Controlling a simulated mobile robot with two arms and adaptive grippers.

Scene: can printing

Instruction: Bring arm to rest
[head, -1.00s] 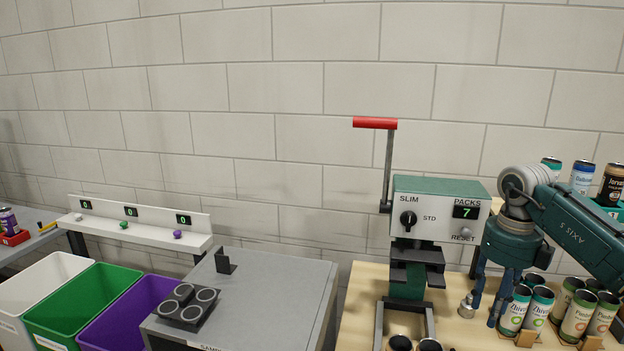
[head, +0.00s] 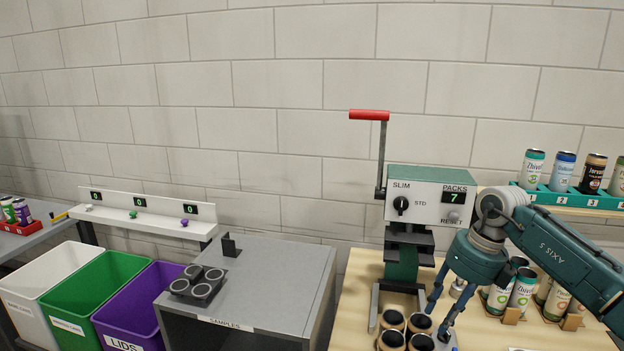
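My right arm comes in from the right in the head view. Its teal gripper (head: 437,322) points down over the wooden table, beside the machine with the red lever. The two fingers stand apart with no object visible between them. The fingertips are close to a group of dark-topped cans (head: 393,320) at the table's front; whether they touch cannot be told. My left gripper is not in view.
The lever machine (head: 430,197) reads 7 packs. Cans in wooden holders (head: 510,314) stand behind my arm, and a teal can rack (head: 570,198) is at the right. White, green and purple bins (head: 150,300) and a grey samples cabinet (head: 285,270) are left.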

